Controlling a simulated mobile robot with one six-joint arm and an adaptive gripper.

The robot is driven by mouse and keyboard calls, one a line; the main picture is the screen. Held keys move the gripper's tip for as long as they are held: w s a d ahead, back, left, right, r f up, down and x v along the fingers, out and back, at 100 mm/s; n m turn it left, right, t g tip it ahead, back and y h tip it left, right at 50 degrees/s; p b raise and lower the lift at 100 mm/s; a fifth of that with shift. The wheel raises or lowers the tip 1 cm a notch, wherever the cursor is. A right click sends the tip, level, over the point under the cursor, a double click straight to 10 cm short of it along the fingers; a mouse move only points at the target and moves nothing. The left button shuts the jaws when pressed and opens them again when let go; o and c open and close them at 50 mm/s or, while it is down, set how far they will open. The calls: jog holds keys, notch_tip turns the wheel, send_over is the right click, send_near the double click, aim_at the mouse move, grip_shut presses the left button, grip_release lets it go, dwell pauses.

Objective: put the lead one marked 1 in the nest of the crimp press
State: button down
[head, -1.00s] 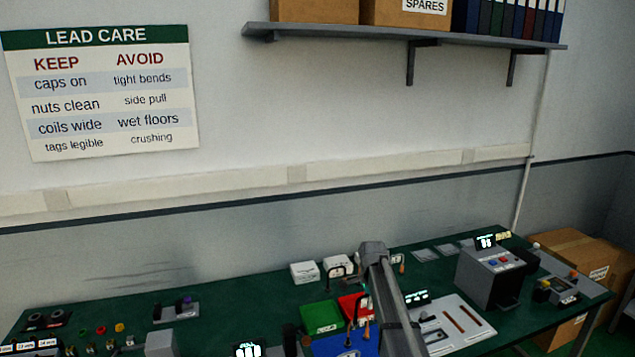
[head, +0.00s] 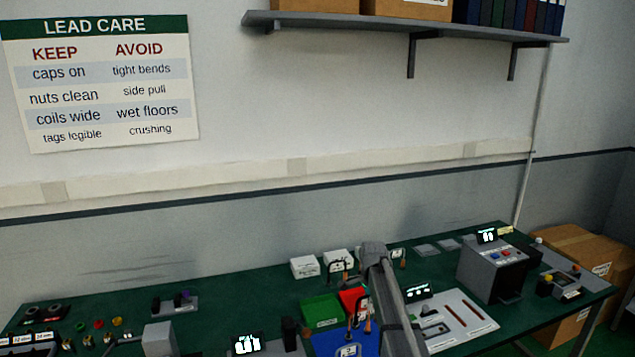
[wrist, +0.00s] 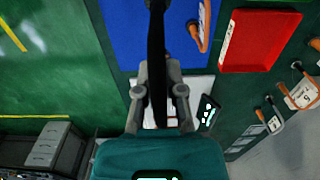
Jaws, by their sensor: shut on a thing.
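In the wrist view my gripper (wrist: 158,75) is shut on a black lead (wrist: 157,40), which runs up the picture between the fingers. I cannot read a number on it. A white board (wrist: 190,88) and a small lit display (wrist: 208,112) lie beyond the fingers. In the head view my arm hides the gripper and the held lead. A grey machine (head: 488,272) with a lit screen and coloured buttons stands at the right of the bench. Another lit screen (head: 247,343) stands at the lower middle beside a dark upright part (head: 290,332). I cannot tell which is the crimp press.
A blue mat (wrist: 130,30) holds another lead with an orange end (wrist: 202,28). A red tray (wrist: 258,40) lies beside it. Several tagged leads (wrist: 300,95) stand at the right of the wrist view. A green tray (head: 322,311) is left of my arm. Bare bench shows around (head: 230,305).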

aim_at(355, 325)
jog(key=shift+f+b, duration=1.15)
jog(key=shift+f, duration=0.45)
jog(key=shift+r, duration=0.15)
notch_tip(355, 325, up, 7)
jog(key=p, duration=0.7)
notch_tip(355, 325, down, 7)
jog(key=b, duration=0.7)
dwell(1.9)
dwell(0.4)
dwell(2.1)
